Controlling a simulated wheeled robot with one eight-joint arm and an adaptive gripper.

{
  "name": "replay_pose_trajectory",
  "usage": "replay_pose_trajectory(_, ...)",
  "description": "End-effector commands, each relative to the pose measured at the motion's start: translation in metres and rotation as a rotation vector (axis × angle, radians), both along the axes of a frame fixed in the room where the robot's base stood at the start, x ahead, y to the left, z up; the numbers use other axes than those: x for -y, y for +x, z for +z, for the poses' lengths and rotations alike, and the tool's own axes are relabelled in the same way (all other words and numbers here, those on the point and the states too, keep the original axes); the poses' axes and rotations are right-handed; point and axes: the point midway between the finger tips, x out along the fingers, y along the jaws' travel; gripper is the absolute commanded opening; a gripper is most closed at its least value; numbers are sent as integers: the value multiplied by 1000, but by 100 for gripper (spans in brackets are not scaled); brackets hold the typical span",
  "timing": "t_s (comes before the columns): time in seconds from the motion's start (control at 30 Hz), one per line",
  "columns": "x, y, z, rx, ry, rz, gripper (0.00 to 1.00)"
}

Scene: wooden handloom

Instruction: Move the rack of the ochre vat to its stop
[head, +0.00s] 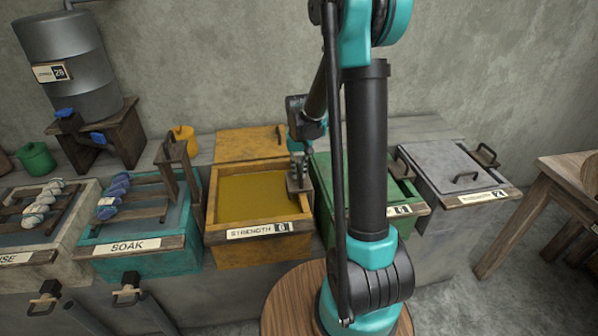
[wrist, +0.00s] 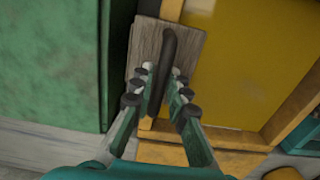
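The ochre vat (head: 222,223), labelled STRENGTH 0, holds yellow-brown liquid (head: 258,194); the liquid also fills the right of the wrist view (wrist: 245,62). A weathered wooden plate (head: 303,185) sits at the vat's right rim. In the wrist view this plate (wrist: 146,40) carries a dark bar handle (wrist: 169,48). I cannot tell whether this is the rack; no other rack shows in this vat. My gripper (head: 298,170) is down at the plate. Its fingers (wrist: 162,70) stand on both sides of the handle; whether they press on it is unclear.
A green vat (head: 325,200) adjoins on the right, partly behind my arm. The teal SOAK vat (head: 190,262) on the left bears a rack with blue yarn (head: 113,194) and an upright wooden frame (head: 180,158). An ochre lid (head: 245,144) lies behind the ochre vat.

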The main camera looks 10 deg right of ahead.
Motion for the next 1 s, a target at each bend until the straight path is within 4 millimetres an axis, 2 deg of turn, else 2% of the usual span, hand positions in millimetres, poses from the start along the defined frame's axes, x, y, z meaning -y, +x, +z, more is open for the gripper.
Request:
replay_pose_trajectory(0.1, 0, 0, 0, 0, 0, 0, 0)
replay_pose_trajectory(0.37, 0, 0, 5, 0, 0, 0, 0)
replay_pose_trajectory(1.0, 0, 0, 62, 1, 0, 0, 0)
